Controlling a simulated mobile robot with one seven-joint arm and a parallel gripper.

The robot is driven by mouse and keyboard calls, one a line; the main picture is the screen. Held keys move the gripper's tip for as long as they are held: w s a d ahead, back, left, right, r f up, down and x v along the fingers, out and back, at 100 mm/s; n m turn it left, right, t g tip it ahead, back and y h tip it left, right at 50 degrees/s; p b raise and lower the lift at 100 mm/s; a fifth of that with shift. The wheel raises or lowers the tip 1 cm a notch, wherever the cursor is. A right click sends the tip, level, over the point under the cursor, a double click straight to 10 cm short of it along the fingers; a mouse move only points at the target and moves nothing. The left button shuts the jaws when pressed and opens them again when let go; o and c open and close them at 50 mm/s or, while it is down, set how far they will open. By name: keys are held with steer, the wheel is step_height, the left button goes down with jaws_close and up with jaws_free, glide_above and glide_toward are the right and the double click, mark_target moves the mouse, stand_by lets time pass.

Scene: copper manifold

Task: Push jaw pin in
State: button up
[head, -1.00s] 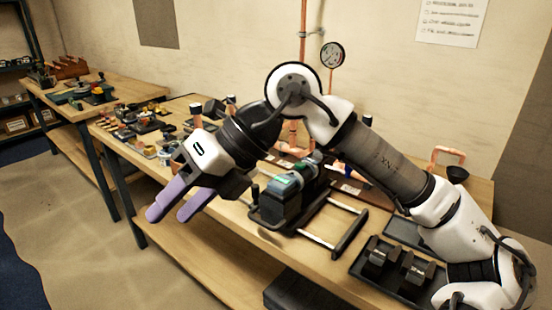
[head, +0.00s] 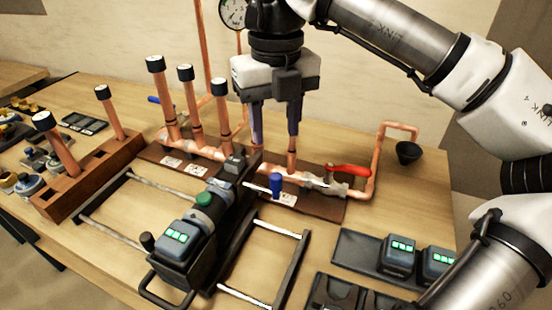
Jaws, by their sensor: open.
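A dark press tool (head: 190,235) with a green button and lit battery lies on a black stand with pale rails. Its jaw end (head: 236,165) points toward the copper manifold (head: 205,145). I cannot clearly pick out the jaw pin; it is too small or hidden at the jaw end. My gripper (head: 276,138) points down above the manifold, behind and right of the jaw end. Its two purple fingers are spread apart. One finger is close to the jaw end in the picture, the other in line with a short copper stub (head: 292,160). I see nothing held.
Capped copper tubes stand on the manifold and in a wooden rack (head: 85,180) at left. A red-handled valve (head: 345,170), a small blue piece (head: 276,185) and a black funnel (head: 408,152) are to the right. Batteries sit in a black tray (head: 350,250) at front right.

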mark_target(276, 176)
steer(key=f+p, duration=0.1)
steer(key=f, duration=0.6)
steer(key=f+p, duration=0.1)
steer(key=f, duration=0.5)
steer(key=shift+w+f+p, duration=0.2)
steer(key=shift+f+p, duration=0.15)
jaws_close()
